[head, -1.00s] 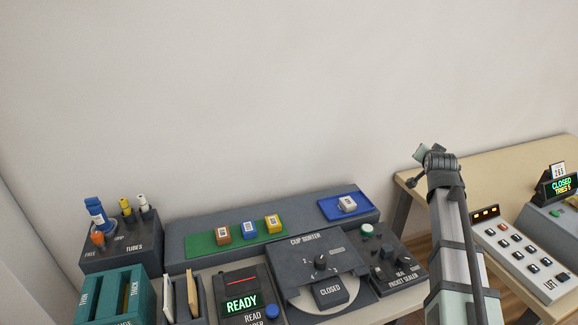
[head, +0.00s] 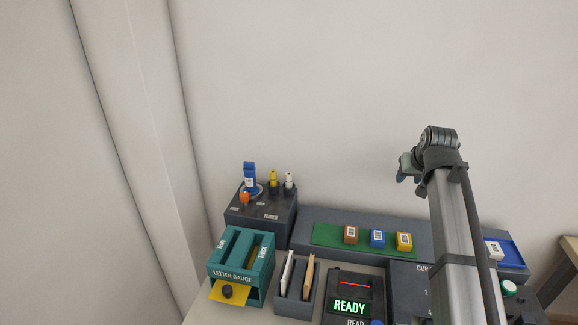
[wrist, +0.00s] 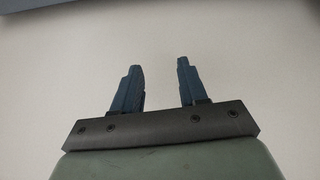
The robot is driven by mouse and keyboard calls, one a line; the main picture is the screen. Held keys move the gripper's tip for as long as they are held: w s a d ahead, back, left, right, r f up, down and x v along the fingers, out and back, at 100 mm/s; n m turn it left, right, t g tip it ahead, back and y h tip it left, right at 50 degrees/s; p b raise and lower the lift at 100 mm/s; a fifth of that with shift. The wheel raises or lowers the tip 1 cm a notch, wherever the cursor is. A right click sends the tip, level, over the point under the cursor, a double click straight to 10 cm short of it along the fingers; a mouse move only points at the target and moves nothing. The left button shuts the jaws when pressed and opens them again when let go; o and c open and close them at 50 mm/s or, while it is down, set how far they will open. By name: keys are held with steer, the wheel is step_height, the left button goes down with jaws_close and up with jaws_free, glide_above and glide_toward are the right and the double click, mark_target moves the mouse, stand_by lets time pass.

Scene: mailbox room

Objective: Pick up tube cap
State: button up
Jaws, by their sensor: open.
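A dark block marked TUBES (head: 270,216) stands at the back left of the bench in the head view. On it are an upright blue tube with a white label (head: 249,178), a small orange piece (head: 244,197) in front of it, and a yellow piece (head: 273,179) and a white piece (head: 289,181) to the right. I cannot tell for sure which piece is the tube cap. My gripper (head: 403,177) is raised well to the right of the block. In the wrist view its two dark blue fingers (wrist: 158,75) are apart with nothing between them.
A teal letter gauge (head: 241,258) stands in front of the TUBES block. Beside it are an envelope holder (head: 300,300) and a reader showing READY (head: 350,306). A green mat (head: 328,234) bears brown, blue and yellow boxes. The air between gripper and tubes looks free.

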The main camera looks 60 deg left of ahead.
steer(key=s+a+r+n+g+h, duration=0.1)
steer(key=s+a+r+n+g, duration=0.2)
steer(key=s+a, duration=0.45)
steer(key=s+a+r+n+g, duration=0.1)
steer(key=s+a+r+n, duration=0.1)
steer(key=s+a+n, duration=0.5)
steer(key=n+g+h, duration=0.2)
steer(key=n, duration=0.5)
glide_toward(249, 163)
steer(key=x, duration=0.8)
steer(key=shift+a+f, duration=0.2)
steer(key=shift+f, duration=0.15)
jaws_close()
